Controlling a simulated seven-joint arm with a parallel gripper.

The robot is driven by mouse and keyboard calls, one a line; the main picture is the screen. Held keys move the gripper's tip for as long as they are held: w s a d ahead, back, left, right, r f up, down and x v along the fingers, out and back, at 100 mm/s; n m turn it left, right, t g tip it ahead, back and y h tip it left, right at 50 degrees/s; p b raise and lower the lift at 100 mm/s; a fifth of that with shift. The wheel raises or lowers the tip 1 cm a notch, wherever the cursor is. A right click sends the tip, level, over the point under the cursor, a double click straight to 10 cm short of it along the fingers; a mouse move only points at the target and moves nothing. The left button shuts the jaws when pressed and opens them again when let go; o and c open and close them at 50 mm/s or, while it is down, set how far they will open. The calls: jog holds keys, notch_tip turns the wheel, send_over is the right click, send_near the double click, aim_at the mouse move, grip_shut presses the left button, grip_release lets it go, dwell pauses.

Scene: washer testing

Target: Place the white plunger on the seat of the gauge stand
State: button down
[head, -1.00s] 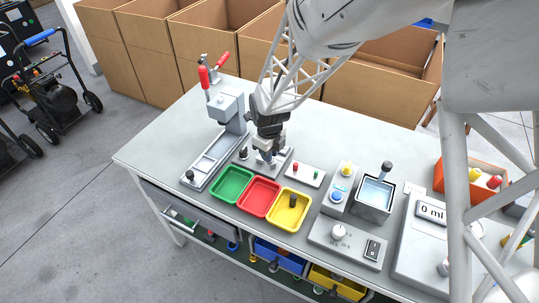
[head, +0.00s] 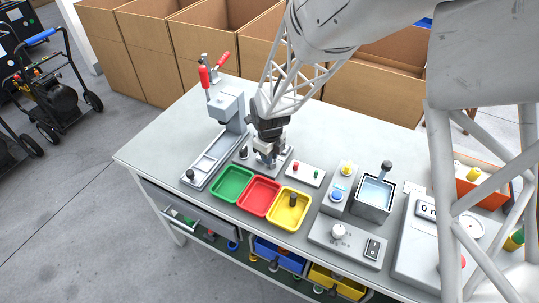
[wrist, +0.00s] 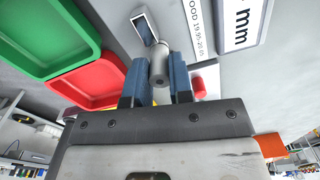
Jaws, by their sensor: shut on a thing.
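My gripper (head: 266,152) is over the grey gauge stand (head: 249,164) in the head view, behind the coloured trays. In the wrist view its two blue fingers (wrist: 155,82) are shut on the sides of the white plunger (wrist: 160,62), a pale cylinder with a dark hole in its near end. The stand's printed label (wrist: 199,14) and mm readout (wrist: 240,20) lie beyond the fingers. A dark square in a pale frame (wrist: 144,28) is close to the plunger's far end. The seat cannot be made out, and I cannot tell whether the plunger touches the stand.
Green (head: 232,183), red (head: 259,195) and yellow (head: 287,209) trays are in front of the stand. A press with red handles (head: 226,107) stands to its left, and a small white plate with pins (head: 305,174) lies to its right.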

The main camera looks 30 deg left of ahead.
jog(key=shift+s+d+f, duration=0.15)
jog(key=shift+f, duration=0.65)
jog(key=c, duration=1)
grip_release()
jog(key=shift+s, duration=0.1)
jog(key=shift+f, duration=0.1)
jog(key=shift+s, duration=0.1)
jog(key=shift+c, duration=0.4)
jog(key=shift+r, duration=0.45)
jog(key=shift+o, duration=0.3)
jog(key=shift+r, duration=0.4)
notch_tip(320, 180, up, 12)
jog(key=shift+w+r, duration=0.15)
jog(key=shift+w, duration=0.2)
